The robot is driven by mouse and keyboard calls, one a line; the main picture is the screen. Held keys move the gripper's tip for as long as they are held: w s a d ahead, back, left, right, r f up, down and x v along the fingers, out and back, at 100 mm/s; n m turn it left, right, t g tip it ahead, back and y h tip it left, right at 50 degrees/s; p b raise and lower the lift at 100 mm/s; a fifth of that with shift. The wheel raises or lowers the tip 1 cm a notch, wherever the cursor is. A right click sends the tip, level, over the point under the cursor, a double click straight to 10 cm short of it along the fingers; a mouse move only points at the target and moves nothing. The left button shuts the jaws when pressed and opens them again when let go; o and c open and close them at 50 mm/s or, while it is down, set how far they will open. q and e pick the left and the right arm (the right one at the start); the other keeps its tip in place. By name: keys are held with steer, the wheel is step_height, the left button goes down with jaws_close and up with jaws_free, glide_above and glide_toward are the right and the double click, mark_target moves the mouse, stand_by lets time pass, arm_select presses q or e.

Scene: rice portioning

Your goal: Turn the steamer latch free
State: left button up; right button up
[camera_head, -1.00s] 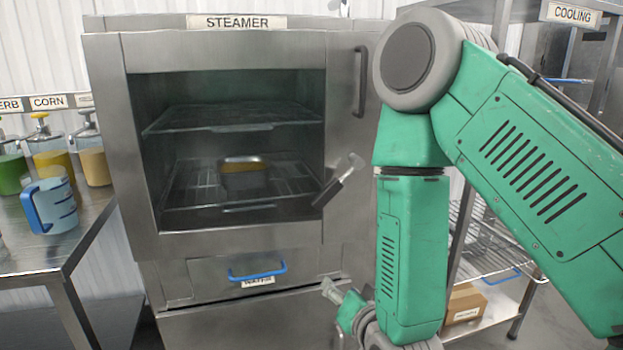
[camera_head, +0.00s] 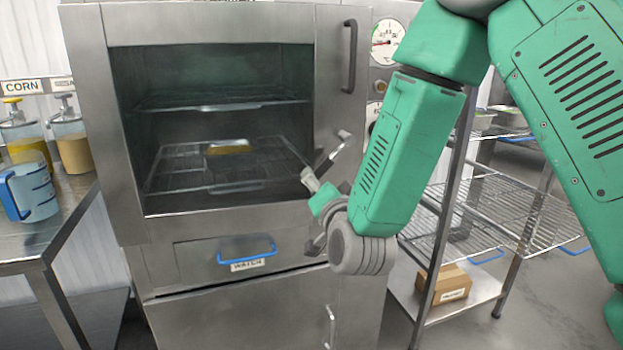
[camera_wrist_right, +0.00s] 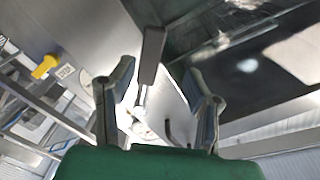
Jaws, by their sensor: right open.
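The steamer (camera_head: 85,60) stands in front of me. Its latch (camera_head: 340,145) is on the right side of the front, tilted, with a metal end at the upper right and a dark grip at the lower left. My right gripper (camera_head: 311,212) is open just below the latch. In the right wrist view the latch's dark grip (camera_wrist_right: 152,55) lies ahead, between the lines of the two open fingers (camera_wrist_right: 160,75); I cannot tell whether it touches either. My left gripper is not in view.
Inside the steamer are wire racks and a pan with yellowish content (camera_head: 230,148). A vertical handle (camera_head: 350,55) is above the latch, and a blue-handled water drawer (camera_head: 247,250) is below. A wire rack (camera_head: 500,215) stands right, a table with a measuring cup (camera_head: 32,192) left.

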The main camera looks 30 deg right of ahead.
mark_target(317, 175)
steer(key=w+d, duration=0.2)
steer(key=w, duration=0.1)
steer(key=w+d, duration=0.2)
steer(key=shift+w+d+f, duration=0.1)
steer(key=shift+w+f, duration=0.15)
steer(key=shift+f, duration=0.1)
steer(key=shift+w, duration=0.1)
steer(key=shift+a+r, duration=0.2)
steer(key=shift+a, duration=0.6)
steer(key=shift+c, duration=0.8)
jaws_close()
steer(key=shift+w+d, duration=0.1)
steer(key=shift+d, duration=0.35)
